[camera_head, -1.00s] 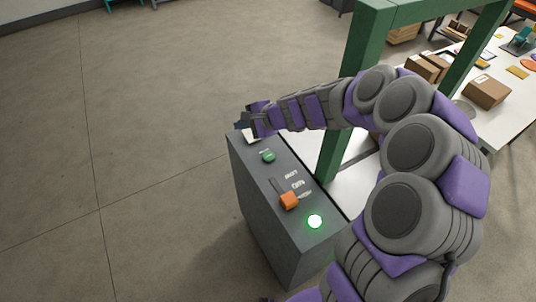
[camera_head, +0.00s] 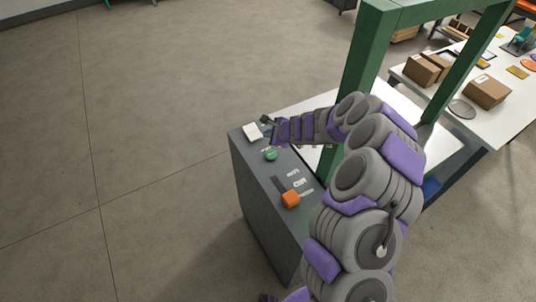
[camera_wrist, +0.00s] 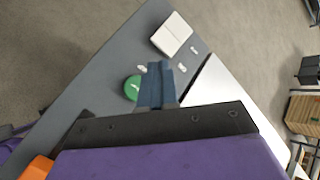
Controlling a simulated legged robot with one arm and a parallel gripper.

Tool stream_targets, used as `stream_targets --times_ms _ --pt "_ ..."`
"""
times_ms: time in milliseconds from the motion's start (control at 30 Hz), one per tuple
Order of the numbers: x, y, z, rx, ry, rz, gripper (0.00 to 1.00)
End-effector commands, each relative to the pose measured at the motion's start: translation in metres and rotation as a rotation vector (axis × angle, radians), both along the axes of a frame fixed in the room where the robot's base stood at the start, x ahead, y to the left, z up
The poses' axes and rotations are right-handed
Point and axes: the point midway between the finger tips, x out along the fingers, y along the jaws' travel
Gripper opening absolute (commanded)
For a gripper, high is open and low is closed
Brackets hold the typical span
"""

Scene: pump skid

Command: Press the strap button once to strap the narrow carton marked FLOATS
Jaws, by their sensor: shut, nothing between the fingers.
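The grey control console (camera_head: 262,215) stands below my arm. The labels are too small to read, so I cannot tell which is the strap button. My gripper (camera_head: 267,121) is shut and empty above the console's far end. In the wrist view its fingertips (camera_wrist: 160,70) overlap the right edge of the green button (camera_wrist: 133,88), with the white plate (camera_wrist: 172,35) beyond. Brown cartons (camera_head: 421,70) (camera_head: 487,92) sit on the white table; no FLOATS mark is readable.
A green frame (camera_head: 361,70) rises beside the console, close to my arm. The white table (camera_head: 510,125) holds several small items and a round grey disc (camera_head: 461,108). Open floor (camera_head: 150,150) lies left of the console.

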Motion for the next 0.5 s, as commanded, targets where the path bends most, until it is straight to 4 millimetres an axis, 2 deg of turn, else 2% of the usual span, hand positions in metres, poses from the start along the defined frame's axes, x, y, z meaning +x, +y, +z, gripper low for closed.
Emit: stream_targets --times_ms 233,500 --pt "0.0 -0.004 -0.019 0.003 0.001 -0.002 0.0" --pt "0.0 0.002 -0.056 -0.004 0.002 0.0 0.0"
